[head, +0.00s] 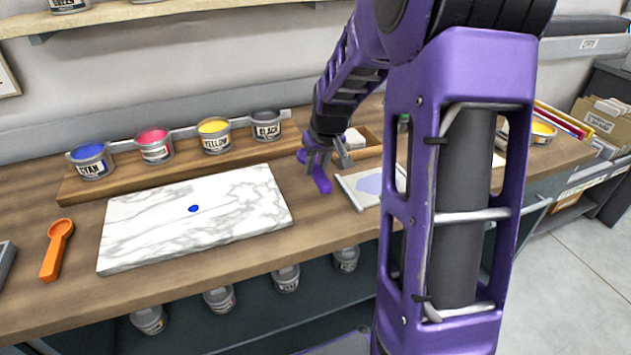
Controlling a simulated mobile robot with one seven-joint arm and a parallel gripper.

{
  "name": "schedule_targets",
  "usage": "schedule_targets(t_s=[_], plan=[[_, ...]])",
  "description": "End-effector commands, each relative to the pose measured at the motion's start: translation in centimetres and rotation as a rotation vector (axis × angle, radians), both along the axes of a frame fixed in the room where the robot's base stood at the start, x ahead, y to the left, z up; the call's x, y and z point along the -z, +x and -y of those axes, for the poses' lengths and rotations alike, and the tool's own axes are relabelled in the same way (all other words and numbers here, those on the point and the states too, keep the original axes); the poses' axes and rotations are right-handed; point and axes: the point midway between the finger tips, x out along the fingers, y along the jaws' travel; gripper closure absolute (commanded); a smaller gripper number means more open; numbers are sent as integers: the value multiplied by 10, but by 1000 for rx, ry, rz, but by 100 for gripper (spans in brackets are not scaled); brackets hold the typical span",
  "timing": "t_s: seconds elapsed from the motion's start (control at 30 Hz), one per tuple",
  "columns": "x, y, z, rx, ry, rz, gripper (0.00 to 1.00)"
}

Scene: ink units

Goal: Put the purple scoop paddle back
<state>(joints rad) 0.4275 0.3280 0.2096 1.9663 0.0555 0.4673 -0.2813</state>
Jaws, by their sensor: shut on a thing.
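The purple scoop paddle (320,181) is just right of the marble slab, at the front of the wooden rack. My gripper (325,160) is shut on it from above. The paddle's upper part is partly hidden by the fingers. Its lower end is at or just above the worktop; I cannot tell whether it touches. An orange scoop (55,250) of a different colour lies on the worktop at the far left.
The white marble slab (150,235) bears a small blue ink spot (193,208). A pale plate (352,188) with a lilac patch lies right, partly behind my arm.

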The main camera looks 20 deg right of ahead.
Motion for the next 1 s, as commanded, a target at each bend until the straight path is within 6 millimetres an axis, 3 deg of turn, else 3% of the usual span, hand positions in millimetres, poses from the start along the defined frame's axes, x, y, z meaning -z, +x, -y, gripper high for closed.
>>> schedule_targets(t_s=[0.33, 0.7, 0.73, 0.87, 1.0], plan=[[39, 0, 0, 1, 1, -2, 100], [44, 0, 0, 0, 0, 1, 100], [43, 0, 0, 1, 0, 0, 67], [43, 0, 0, 1, 0, 0, 44], [43, 0, 0, 0, 0, 0, 41]])
